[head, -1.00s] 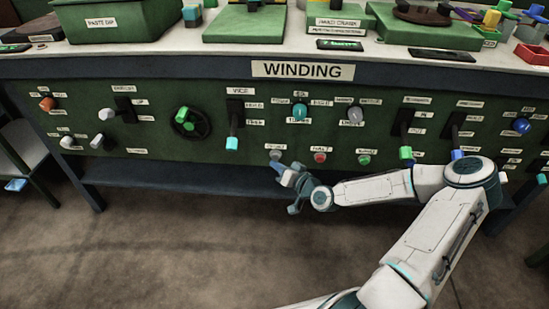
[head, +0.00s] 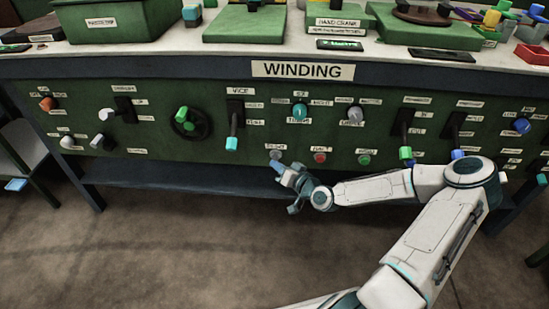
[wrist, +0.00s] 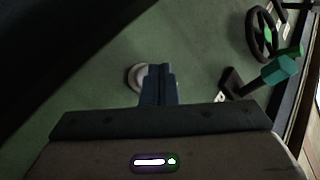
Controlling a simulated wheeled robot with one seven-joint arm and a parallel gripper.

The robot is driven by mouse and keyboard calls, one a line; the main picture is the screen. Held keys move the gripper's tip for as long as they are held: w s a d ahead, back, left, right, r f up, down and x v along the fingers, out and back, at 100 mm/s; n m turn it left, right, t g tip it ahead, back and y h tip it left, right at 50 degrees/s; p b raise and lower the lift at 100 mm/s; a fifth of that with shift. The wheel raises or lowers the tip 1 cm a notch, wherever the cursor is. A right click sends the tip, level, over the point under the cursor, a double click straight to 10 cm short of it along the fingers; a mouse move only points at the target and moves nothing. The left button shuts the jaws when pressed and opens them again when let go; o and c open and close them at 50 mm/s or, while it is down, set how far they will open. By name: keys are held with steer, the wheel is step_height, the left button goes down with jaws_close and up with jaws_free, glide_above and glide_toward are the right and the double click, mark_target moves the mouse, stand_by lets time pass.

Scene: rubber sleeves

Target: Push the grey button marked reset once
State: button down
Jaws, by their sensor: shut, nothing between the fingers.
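The grey reset button (head: 275,155) is on the green panel under the WINDING sign, beneath a small white label that is too blurred to read surely. In the wrist view the round pale button (wrist: 135,77) shows partly behind the fingers. My gripper (head: 278,167) is shut and empty, its tips just below and close to the button. In the wrist view my gripper (wrist: 159,72) points at the panel with its fingertips over the button's right part. I cannot tell whether they touch it.
A red button (head: 320,157) and a green button (head: 364,160) sit to the right. A lever with a cyan tip (head: 232,143) is up and left, and a green-handled wheel (head: 190,122) is farther left. Open floor lies below the bench.

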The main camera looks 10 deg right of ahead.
steer(key=shift+w, duration=0.1)
steer(key=shift+w+d, duration=0.1)
steer(key=shift+w, duration=0.2)
steer(key=shift+w+d, duration=0.1)
steer(key=shift+w, duration=0.2)
stand_by(0.6)
steer(key=shift+s, duration=0.1)
steer(key=shift+s+a, duration=0.2)
steer(key=shift+s, duration=0.45)
steer(key=shift+s+a, duration=0.25)
steer(key=shift+s, duration=0.55)
steer(key=shift+s+a, duration=0.3)
steer(key=shift+s, duration=0.45)
steer(key=shift+s+a, duration=0.25)
steer(key=shift+s, duration=0.55)
